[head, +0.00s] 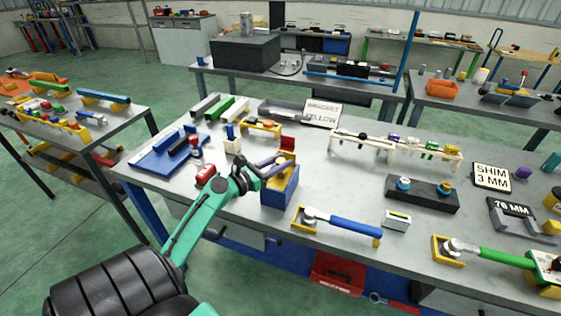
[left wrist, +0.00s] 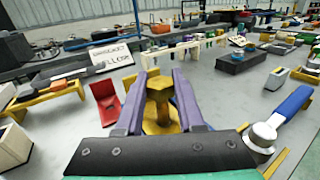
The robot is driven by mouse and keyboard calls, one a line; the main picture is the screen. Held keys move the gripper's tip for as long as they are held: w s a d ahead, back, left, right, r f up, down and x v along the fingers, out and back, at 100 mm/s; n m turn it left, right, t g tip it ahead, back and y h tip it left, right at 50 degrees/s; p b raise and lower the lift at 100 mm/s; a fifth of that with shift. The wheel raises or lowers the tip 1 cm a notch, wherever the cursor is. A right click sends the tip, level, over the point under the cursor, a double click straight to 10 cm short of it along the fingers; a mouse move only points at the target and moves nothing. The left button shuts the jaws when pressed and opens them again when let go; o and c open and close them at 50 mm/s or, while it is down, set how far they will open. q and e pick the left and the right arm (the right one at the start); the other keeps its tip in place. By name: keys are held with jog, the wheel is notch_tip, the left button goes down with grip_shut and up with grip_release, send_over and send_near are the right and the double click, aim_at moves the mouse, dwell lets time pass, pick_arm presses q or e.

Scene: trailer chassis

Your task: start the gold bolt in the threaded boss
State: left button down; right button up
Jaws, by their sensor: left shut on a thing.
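My left gripper (head: 280,161) reaches over the blue bin (head: 283,192) near the table's front edge. Its purple fingers are shut on the gold bolt, whose hex head and shank show between them in the left wrist view (left wrist: 158,88). In the head view the bolt is small and hard to separate from yellow parts at the bin. I cannot tell whether it is clear of the bin. A black block (head: 420,194) with a blue ring (head: 404,184) and a gold ring (head: 444,188) on top stands to the right, apart from the gripper. I cannot tell which fitting is the threaded boss. My right gripper is not in view.
A blue-handled tool (head: 343,226) lies right of the bin. A red part (head: 205,175) and a blue tray (head: 160,158) are at left. A cream rack (head: 395,148) and a sign (head: 322,113) stand behind. Bare tabletop lies between bin and black block.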

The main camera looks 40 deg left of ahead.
aim_at(281, 160)
pick_arm(q)
jog(key=shift+f+b, duration=0.6)
jog(key=shift+f, duration=0.2)
notch_tip(281, 160, up, 8)
jog(key=p, duration=0.9)
jog(key=shift+r, duration=0.1)
dwell(0.3)
